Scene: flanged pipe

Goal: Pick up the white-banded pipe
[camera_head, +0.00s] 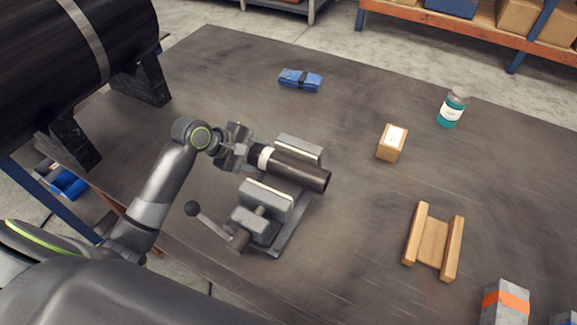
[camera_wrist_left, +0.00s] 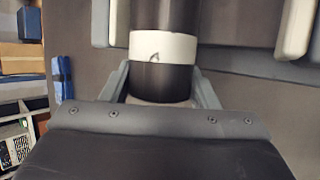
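The white-banded pipe (camera_head: 300,172) is a dark cylinder with a white band near its left end. It lies between the two jaws of a grey vise (camera_head: 265,195); I cannot tell whether the jaws touch it. My left gripper (camera_head: 243,152) is at the pipe's banded end. In the left wrist view the pipe (camera_wrist_left: 164,80) sits between the fingers of my left gripper (camera_wrist_left: 162,82), which look closed against its sides just behind the white band. The far end of the pipe is out of that view. My right gripper is not in view.
A large dark pipe (camera_head: 60,45) on black supports stands at the left. A blue bundle (camera_head: 300,80), cardboard box (camera_head: 391,143), teal bottle (camera_head: 453,107), wooden cradle (camera_head: 433,242) and grey-orange box (camera_head: 504,304) are on the table. The vise handle (camera_head: 208,219) sticks out front-left.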

